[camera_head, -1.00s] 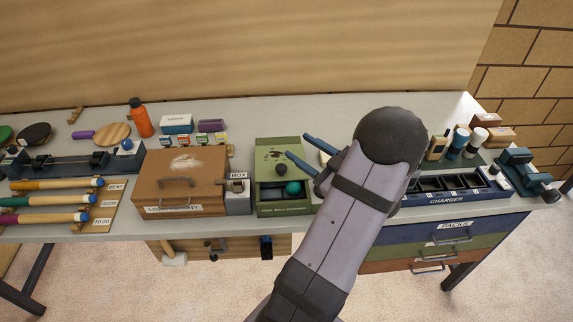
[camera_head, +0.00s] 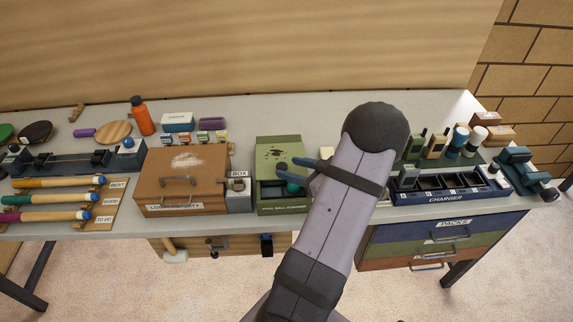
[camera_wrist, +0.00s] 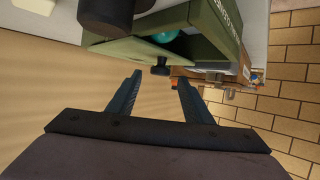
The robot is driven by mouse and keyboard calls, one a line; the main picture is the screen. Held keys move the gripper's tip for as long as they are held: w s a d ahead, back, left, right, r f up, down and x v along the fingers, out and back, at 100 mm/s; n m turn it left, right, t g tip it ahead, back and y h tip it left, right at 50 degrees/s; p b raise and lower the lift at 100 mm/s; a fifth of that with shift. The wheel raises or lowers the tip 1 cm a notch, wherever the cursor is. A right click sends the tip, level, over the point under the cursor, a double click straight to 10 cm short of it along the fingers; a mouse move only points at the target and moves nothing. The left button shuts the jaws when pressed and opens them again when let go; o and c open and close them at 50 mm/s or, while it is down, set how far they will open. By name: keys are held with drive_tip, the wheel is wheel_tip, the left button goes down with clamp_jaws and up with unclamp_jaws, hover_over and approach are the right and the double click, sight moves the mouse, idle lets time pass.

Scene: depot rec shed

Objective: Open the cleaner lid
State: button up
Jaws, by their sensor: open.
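The cleaner is a green box (camera_head: 260,190) with a labelled front, on the bench in the head view. Its green lid (camera_head: 278,146) has dark marks and a dark round knob (camera_head: 282,167) near its front. Below the lid, a front opening shows part of a teal ball (camera_head: 293,187). My gripper (camera_head: 301,170) is open beside the knob, its fingers partly covering the box's right side. In the wrist view, the open fingers (camera_wrist: 160,79) point at a small black knob (camera_wrist: 160,67) on the green box (camera_wrist: 222,28); contact cannot be told. The teal ball (camera_wrist: 164,36) shows there too.
A brown wooden box (camera_head: 182,170) and a grey box (camera_head: 238,194) stand close left of the cleaner. A blue charger tray (camera_head: 450,197) lies right, beyond my arm. An orange bottle (camera_head: 141,116) and small boxes stand behind left. The bench behind the cleaner is mostly clear.

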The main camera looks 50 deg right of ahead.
sight(285, 157)
drive_tip(key=shift+p+x, duration=0.3)
drive_tip(key=shift+x, duration=1.15)
clamp_jaws()
drive_tip(key=shift+w+d, duration=1.45)
unclamp_jaws()
